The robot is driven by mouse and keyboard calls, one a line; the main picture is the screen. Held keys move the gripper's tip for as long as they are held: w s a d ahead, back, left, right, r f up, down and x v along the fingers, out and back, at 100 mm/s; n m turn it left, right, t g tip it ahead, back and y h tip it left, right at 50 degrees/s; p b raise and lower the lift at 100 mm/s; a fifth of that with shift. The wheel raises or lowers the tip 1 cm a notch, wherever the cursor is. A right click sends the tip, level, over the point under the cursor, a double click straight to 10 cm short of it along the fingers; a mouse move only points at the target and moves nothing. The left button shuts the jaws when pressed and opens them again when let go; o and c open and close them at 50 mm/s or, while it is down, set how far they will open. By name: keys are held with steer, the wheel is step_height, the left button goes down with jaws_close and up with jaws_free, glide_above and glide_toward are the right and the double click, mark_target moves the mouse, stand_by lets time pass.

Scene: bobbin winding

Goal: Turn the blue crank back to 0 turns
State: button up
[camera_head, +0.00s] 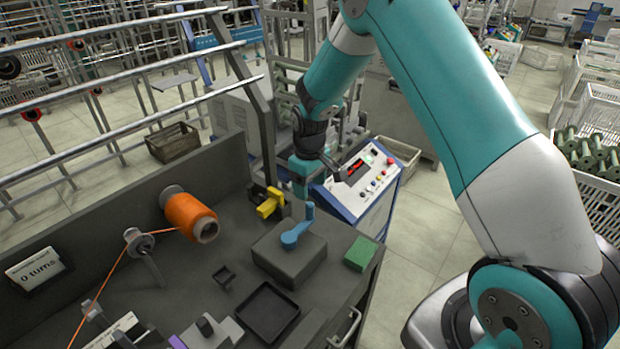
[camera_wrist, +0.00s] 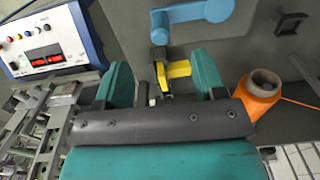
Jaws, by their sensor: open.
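The blue crank (camera_head: 292,235) sits on a dark grey box (camera_head: 290,257) on the workbench, its arm lying flat with an upright knob at one end. In the wrist view the crank (camera_wrist: 195,15) lies beyond my fingertips. My gripper (camera_wrist: 163,75) is open, with its two teal fingers apart. In the head view my gripper (camera_head: 301,180) is behind the crank, apart from it. A yellow part (camera_wrist: 178,70) shows between the fingers in the wrist view; I cannot tell whether they touch it. A small sign (camera_head: 38,268) reads "0 turns".
A green block (camera_head: 360,253) lies to the right, an empty black tray (camera_head: 267,313) in front. A control box (camera_head: 358,185) stands behind the bench.

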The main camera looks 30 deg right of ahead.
mark_target(310, 203)
steer(key=shift+f+b, duration=2.45)
steer(key=shift+f, duration=0.95)
steer(key=shift+r, duration=0.2)
steer(key=shift+f, duration=0.15)
steer(key=c, duration=0.5)
